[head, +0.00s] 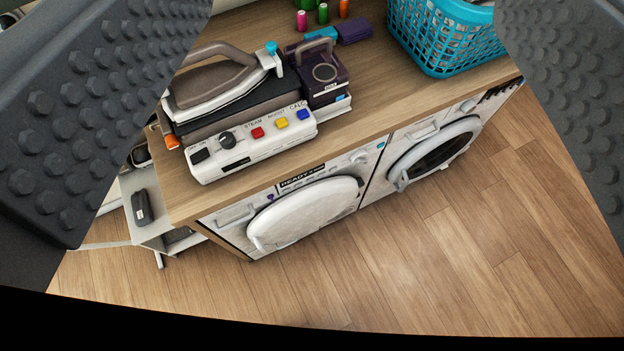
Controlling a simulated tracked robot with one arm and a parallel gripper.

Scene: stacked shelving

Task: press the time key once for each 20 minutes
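My gripper (340,235) is open and empty, its two dark studded fingers at the far left and right edges. Below the wooden counter stand two white machines side by side. The left machine (300,215) has a closed round white door, a dark display reading something like "READY", a knob and a small blue key (381,146) near its top right corner. The right machine (440,148) has a dark round glass door and a knob. No key lettered for time is legible from here. Both machines are apart from my fingers.
On the counter (375,100) sit a steam iron (215,85) on its white base (250,148) with red, yellow and blue buttons, a purple box-like device (322,80), thread spools and a turquoise basket (445,38). A low grey shelf (150,225) stands left. The wooden floor in front is clear.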

